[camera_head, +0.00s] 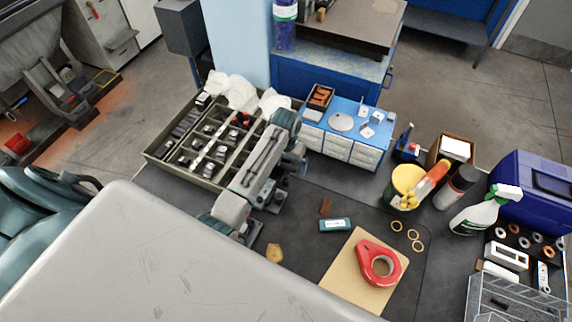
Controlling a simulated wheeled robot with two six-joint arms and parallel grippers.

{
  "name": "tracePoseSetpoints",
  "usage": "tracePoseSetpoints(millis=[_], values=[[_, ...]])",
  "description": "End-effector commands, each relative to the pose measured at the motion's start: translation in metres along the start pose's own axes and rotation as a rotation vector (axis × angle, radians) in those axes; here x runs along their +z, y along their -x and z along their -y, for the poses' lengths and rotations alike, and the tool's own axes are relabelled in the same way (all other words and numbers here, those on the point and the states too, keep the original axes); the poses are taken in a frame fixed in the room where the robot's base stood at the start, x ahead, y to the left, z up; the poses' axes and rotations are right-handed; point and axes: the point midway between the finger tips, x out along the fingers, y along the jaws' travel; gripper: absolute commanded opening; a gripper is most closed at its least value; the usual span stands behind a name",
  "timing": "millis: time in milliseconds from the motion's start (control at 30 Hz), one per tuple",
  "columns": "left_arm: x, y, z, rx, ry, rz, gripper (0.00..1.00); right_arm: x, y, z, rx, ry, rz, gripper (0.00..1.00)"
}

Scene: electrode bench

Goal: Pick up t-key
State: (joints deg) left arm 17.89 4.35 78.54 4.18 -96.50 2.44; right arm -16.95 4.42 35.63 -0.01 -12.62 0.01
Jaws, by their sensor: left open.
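I cannot make out a t-key for certain. The compartment tray (152,158) at the left back holds several small dark and light parts, some too small to name, with a small red-and-black item (241,118) near its back right. My left arm stands across the tray's right side and hides part of it. My left gripper (276,199) is open low over the dark bench mat, right of the arm; its fingertips are small and partly hidden, and I see nothing held in it. My right gripper is out of view.
A blue organiser (337,146) stands at the back. A yellow tub (405,181), spray bottle (478,216) and blue case (528,188) crowd the right.

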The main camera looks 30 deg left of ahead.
Motion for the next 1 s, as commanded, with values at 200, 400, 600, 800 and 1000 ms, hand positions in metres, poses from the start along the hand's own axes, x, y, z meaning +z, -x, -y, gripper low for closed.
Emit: tracePoseSetpoints(millis=[200,400,600,800,1000], values=[[0.0,-0.017,0.0,0.0,0.0,-0.001,1.0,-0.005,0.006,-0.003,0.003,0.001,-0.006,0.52],[0.0,-0.018,0.0,0.0,0.0,-0.001,1.0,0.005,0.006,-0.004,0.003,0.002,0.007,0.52],[0.0,-0.018,0.0,0.0,0.0,-0.001,0.61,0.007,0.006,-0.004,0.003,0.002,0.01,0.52],[0.0,-0.017,0.0,0.0,0.0,-0.001,0.5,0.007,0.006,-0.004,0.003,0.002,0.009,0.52],[-0.001,-0.011,0.0,0.0,0.0,-0.003,0.5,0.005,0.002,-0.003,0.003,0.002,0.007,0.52]])
